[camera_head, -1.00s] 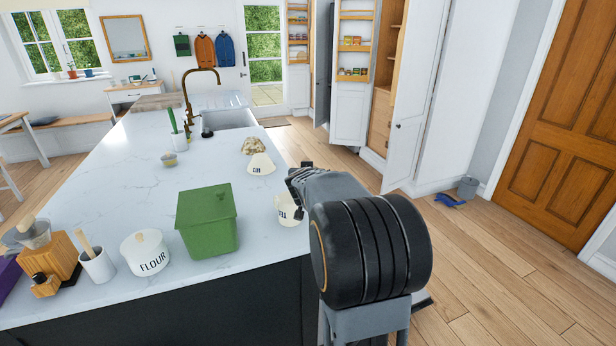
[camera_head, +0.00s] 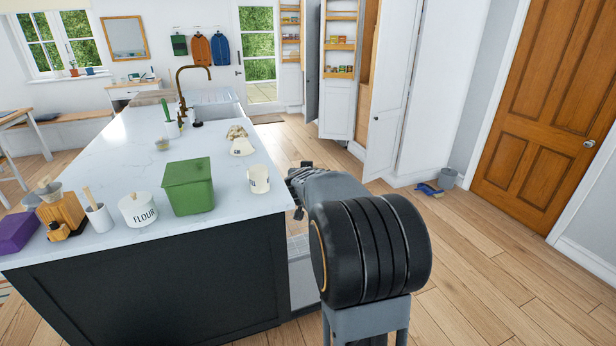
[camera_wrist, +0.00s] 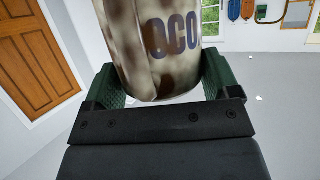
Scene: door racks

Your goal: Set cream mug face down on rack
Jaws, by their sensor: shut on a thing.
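The thing in my gripper (camera_wrist: 163,82) is a cream, round-sided vessel, taken to be the cream mug (camera_wrist: 150,62). It has brown blotches and dark letters, "OCO" showing. The green finger pads are shut on its two sides. Its top is cut off by the frame, so I cannot tell which end is its mouth. In the head view my gripper (camera_head: 299,188) is just right of the island counter, and the mug is hidden behind my arm. Wooden door racks (camera_head: 340,45) are on the open white cupboard door at the back.
The island counter (camera_head: 100,175) holds a lettered white vessel (camera_head: 259,180) near its right edge, a green box (camera_head: 188,188) and a flour canister (camera_head: 138,210). Another open white door (camera_head: 392,100) stands right of the racks. Wooden floor (camera_head: 480,260) is open at right.

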